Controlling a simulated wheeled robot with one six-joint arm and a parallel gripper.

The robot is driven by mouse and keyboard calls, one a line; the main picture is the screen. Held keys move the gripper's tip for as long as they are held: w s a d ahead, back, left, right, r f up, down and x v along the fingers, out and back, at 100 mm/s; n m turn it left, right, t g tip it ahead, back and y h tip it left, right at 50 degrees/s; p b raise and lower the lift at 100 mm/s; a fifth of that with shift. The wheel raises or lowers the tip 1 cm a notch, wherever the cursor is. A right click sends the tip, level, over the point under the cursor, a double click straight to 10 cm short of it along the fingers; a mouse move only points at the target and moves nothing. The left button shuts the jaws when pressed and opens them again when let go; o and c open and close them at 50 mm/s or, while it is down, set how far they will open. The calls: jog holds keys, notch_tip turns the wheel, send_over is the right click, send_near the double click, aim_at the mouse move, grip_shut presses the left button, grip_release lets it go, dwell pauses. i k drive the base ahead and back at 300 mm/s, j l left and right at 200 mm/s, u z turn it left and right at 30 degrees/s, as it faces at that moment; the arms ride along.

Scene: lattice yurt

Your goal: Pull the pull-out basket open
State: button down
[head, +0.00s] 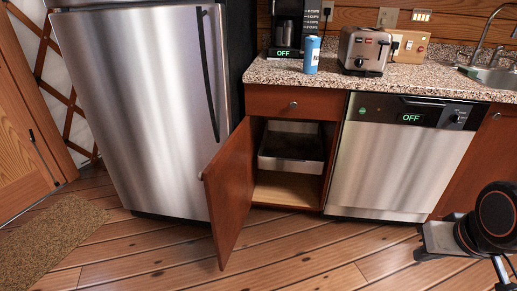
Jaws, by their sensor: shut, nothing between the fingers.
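The pull-out basket (291,165) is a grey, shallow bin with a dark inside. It sits inside the open base cabinet (285,190), under the drawer and above the pale cabinet floor. Its front rim is in view, and its back is in shadow. The cabinet's wooden door (230,190) stands swung open to the left, toward me. My gripper (424,250) is at the lower right, in front of the dishwasher, well apart from the basket. It is shut and empty, and only partly clear to see beside my dark arm joint.
A steel fridge (135,110) stands left of the cabinet, and a dishwasher (400,165) is on the right. A closed drawer (292,103) is above the basket. The counter holds a toaster (363,50) and a blue can (311,55). The wooden floor in front is clear.

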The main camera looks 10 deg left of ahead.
aim_at(292, 146)
jog(key=i+j, duration=0.15)
jog(key=j, duration=0.25)
jog(key=i+j+z, duration=0.1)
jog(key=j, duration=0.25)
jog(key=i+j+z, duration=0.1)
jog(key=j, duration=0.3)
jog(key=i+j, duration=0.15)
jog(key=j, duration=0.25)
jog(key=j+z, duration=0.1)
jog(key=j, duration=0.55)
jog(key=k+j+z, duration=0.1)
jog(key=j, duration=0.55)
jog(key=k+j+z, duration=0.1)
jog(key=j, duration=0.5)
